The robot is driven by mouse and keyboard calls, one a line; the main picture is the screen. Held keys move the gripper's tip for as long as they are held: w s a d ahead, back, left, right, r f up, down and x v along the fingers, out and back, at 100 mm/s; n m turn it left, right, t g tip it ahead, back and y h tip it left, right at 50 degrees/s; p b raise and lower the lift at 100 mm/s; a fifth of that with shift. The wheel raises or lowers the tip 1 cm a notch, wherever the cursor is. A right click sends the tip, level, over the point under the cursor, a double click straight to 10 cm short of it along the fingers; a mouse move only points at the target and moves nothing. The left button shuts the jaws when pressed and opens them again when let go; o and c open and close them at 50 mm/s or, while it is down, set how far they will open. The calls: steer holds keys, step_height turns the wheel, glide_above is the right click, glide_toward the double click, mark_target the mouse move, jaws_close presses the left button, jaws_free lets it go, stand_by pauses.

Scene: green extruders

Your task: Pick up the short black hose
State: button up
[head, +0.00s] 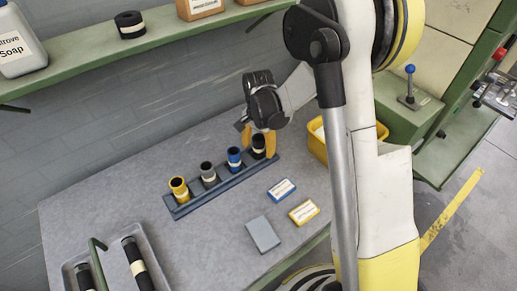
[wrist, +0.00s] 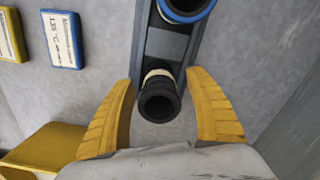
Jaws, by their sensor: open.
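The short black hose (head: 259,147) stands upright at the far right end of the blue-grey rack (head: 183,209), with a cream band around it. In the wrist view the short black hose (wrist: 159,102) shows end-on, between the two yellow fingers. My gripper (head: 258,142) is around it from above, open, with a finger on each side. In the wrist view my gripper (wrist: 172,105) shows a gap between each finger and the hose. The hose's lower part is partly hidden in the head view.
In the rack are a blue hose (head: 235,157), a grey hose (head: 208,174) and a yellow hose (head: 179,188). Small boxes and a grey block (head: 263,234) lie in front. A yellow bin (head: 317,141) stands at right. A tray (head: 161,262) holds long black hoses. A green shelf (head: 167,40) hangs above.

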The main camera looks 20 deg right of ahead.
steer(key=shift+r, duration=0.1)
jaws_close()
